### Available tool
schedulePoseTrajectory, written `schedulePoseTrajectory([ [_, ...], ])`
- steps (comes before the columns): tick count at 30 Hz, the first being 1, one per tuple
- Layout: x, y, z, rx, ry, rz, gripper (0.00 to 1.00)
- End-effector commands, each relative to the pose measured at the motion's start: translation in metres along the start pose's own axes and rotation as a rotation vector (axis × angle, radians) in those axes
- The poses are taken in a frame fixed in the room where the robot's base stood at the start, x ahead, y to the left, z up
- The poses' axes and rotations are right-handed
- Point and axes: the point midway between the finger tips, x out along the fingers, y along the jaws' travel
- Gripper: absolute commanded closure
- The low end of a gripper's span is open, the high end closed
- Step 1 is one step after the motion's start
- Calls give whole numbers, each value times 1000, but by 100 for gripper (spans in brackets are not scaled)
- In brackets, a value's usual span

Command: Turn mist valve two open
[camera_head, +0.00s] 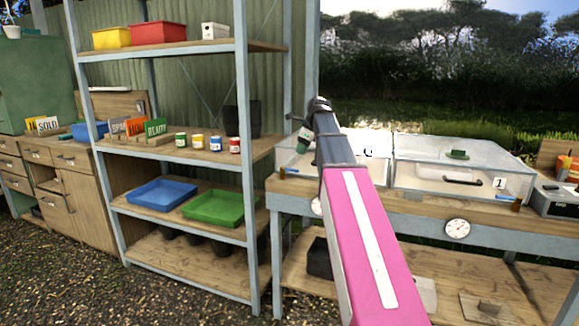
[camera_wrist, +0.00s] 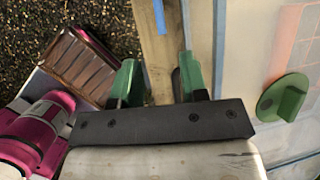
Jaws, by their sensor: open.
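My gripper (camera_head: 304,137) is above the left clear-lidded box (camera_head: 362,145) on the bench in the head view, with my arm hiding much of that box. In the wrist view my gripper (camera_wrist: 158,60) has its two green fingers apart, with nothing between them. A blue lever-like strip (camera_wrist: 160,16) lies on the wooden bench edge just beyond the fingertips. In the head view a small blue piece (camera_head: 291,170) shows at the left box's front left corner; it may be the valve lever. The left box's number is mostly hidden. The right box (camera_head: 420,178) is labelled 1 and has a blue piece (camera_head: 505,198) at its front.
A green knob (camera_wrist: 285,98) on a clear lid is right of my gripper in the wrist view. A round dial (camera_head: 457,228) is on the bench front. A shelf unit (camera_head: 243,150) with trays and small pots stands left of the bench. Gravel ground (camera_head: 70,280) is open at the front left.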

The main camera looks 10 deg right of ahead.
Motion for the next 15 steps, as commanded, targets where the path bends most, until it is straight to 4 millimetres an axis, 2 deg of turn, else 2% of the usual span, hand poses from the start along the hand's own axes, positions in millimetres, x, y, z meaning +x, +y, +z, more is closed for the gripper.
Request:
schedulePoseTrajectory([
  [5, 21, 0, 0, -1, 1, 2, 60],
  [15, 78, 0, 0, -2, 1, 2, 60],
])
